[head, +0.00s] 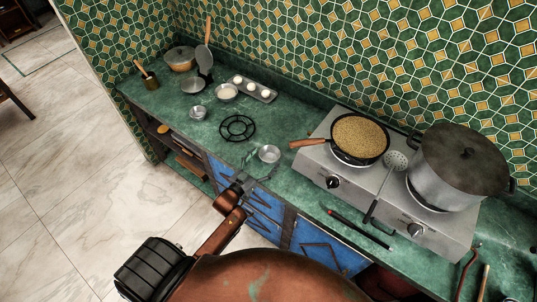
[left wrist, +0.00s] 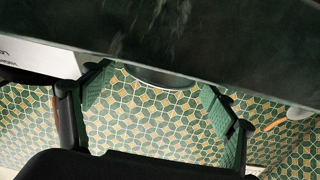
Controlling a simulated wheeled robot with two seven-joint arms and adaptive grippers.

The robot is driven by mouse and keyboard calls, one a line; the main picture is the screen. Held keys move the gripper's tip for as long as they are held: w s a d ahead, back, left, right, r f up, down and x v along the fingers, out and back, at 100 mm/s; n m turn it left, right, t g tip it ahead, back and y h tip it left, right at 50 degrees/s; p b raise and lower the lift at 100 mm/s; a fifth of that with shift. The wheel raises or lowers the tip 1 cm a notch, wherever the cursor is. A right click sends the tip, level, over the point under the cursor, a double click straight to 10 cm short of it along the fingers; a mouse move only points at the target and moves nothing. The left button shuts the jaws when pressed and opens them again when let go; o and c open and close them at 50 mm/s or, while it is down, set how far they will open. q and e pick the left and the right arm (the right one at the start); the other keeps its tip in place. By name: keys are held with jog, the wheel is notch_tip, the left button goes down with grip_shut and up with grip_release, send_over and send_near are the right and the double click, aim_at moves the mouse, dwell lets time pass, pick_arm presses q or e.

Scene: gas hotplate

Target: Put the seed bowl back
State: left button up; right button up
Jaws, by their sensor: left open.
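A small metal bowl (head: 269,154), apparently empty, stands upright near the counter's front edge, left of the hotplate. I take it as the seed bowl, though no label shows. My left gripper (head: 257,169) is open just in front of it, over the counter edge. In the left wrist view, a dark round form with a pale rim (left wrist: 160,78), probably this bowl, shows between the spread fingers. I cannot tell whether they touch it. Golden grains fill a black pan (head: 360,138) on the hotplate. My right gripper is not in view.
A black ring trivet (head: 237,128) lies left of the bowl. Another small bowl (head: 198,113), a white-filled bowl (head: 226,92) and a tray (head: 265,95) stand farther back. Tools lie along the front right.

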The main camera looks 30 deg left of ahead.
pick_arm(q)
jog(key=s, duration=0.8)
jog(key=shift+s+a, duration=0.15)
jog(key=shift+a, duration=0.15)
